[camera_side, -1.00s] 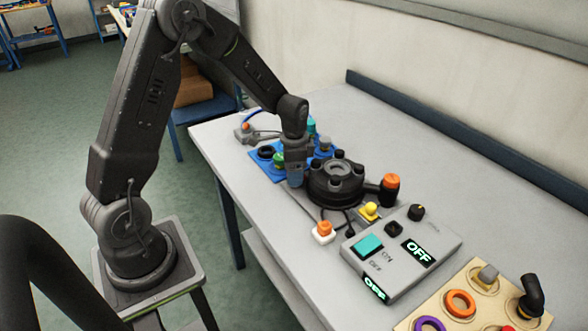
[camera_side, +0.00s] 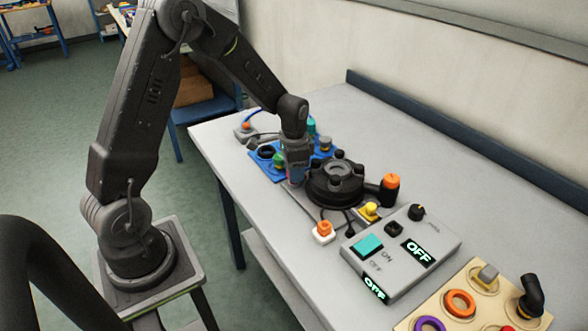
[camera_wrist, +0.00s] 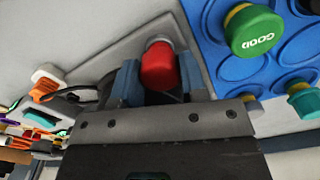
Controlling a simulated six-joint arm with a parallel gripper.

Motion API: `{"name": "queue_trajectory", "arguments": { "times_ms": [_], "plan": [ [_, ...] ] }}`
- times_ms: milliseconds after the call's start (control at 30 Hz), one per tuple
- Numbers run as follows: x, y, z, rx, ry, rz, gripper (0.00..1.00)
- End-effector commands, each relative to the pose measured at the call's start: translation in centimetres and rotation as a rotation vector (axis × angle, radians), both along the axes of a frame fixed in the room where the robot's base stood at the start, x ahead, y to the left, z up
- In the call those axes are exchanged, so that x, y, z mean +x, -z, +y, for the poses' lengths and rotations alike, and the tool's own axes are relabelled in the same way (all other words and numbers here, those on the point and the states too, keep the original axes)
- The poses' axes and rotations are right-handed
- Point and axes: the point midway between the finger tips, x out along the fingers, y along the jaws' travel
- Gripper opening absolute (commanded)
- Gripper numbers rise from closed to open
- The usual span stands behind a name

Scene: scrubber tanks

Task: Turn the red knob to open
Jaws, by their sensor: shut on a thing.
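The red knob (camera_wrist: 158,68) shows in the wrist view between the two blue fingers of my gripper (camera_wrist: 160,78). The fingers are shut on its sides. The knob stands on a grey plate (camera_wrist: 105,52). In the side view my gripper (camera_side: 296,170) points down at the table, between the blue panel and the black round flanged part; there the knob is mostly hidden by the fingers. I cannot tell the knob's turn angle.
A blue panel (camera_wrist: 218,45) with a green GOOD knob (camera_wrist: 253,30) lies close beside my gripper. The black flanged part (camera_side: 335,185) stands just right of it. A grey box with OFF displays (camera_side: 402,250) sits further right. The table's back right is clear.

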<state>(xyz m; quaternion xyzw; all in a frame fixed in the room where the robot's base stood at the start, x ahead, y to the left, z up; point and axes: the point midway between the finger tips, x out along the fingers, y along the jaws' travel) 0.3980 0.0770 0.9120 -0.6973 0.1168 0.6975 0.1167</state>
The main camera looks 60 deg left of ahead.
Motion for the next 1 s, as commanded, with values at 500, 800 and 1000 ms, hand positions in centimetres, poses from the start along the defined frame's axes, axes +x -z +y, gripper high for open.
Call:
{"name": "queue_trajectory", "arguments": {
  "times_ms": [500, 800, 1000],
  "plan": [
    [-0.02, -0.04, -0.02, 0.000, -0.321, 0.000, 0.15],
    [-0.02, -0.05, -0.03, 0.000, -0.382, 0.000, 0.15],
    [-0.02, -0.05, -0.02, 0.000, -0.385, 0.000, 0.15]
  ]
}}
